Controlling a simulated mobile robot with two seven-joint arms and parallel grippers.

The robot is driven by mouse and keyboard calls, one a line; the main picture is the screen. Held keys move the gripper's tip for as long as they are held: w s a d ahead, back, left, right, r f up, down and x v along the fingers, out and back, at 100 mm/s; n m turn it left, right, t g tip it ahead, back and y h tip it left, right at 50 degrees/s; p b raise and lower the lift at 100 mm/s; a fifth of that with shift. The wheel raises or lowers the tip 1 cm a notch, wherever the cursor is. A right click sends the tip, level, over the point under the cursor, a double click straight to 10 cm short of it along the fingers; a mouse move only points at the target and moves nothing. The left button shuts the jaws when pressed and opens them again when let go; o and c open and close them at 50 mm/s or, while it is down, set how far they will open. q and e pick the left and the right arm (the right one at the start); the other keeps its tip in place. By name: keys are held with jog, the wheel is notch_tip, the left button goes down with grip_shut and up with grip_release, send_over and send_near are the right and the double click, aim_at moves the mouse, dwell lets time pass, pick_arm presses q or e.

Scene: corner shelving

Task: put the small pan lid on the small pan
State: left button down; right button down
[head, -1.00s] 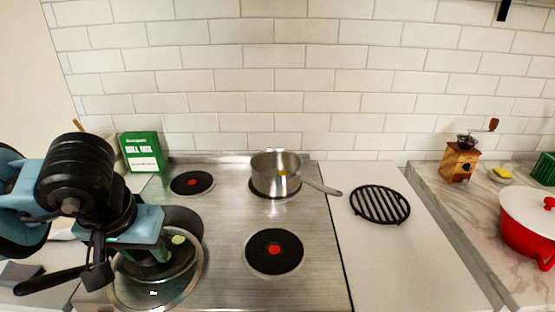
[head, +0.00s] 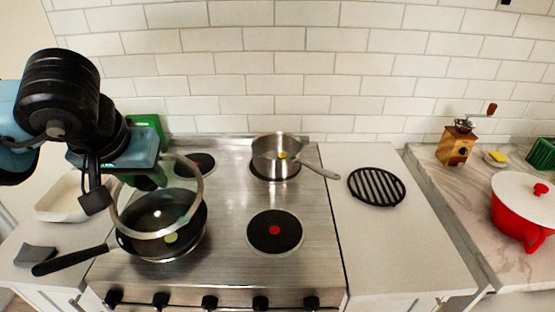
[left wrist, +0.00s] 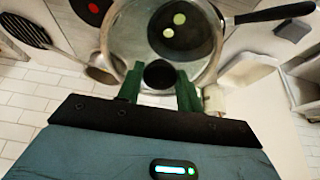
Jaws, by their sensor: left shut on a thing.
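My left gripper (head: 145,180) is shut on the dark knob (left wrist: 159,75) of a clear glass lid (head: 188,212) with a pale rim. The lid is tilted and hangs above the black long-handled pan (head: 172,250) on the front left of the cooktop. Through the glass, greenish round pieces show in that pan, also in the left wrist view (left wrist: 205,42). The lid looks apart from the pan. A small steel saucepan (head: 268,158) with a yellow piece inside stands on the back right burner, uncovered. My right gripper is not in view.
The front right burner (head: 274,231) is bare. A black trivet (head: 377,187) lies on the right counter. A green box (head: 150,123) and a white dish (head: 62,200) are partly behind my left arm. A red pot (head: 515,220) stands far right.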

pick_arm(q)
notch_tip(320, 180, down, 13)
jog(key=w, duration=0.2)
jog(key=shift+f+b, duration=0.2)
jog(key=shift+b, duration=0.1)
jog(key=shift+a, duration=0.1)
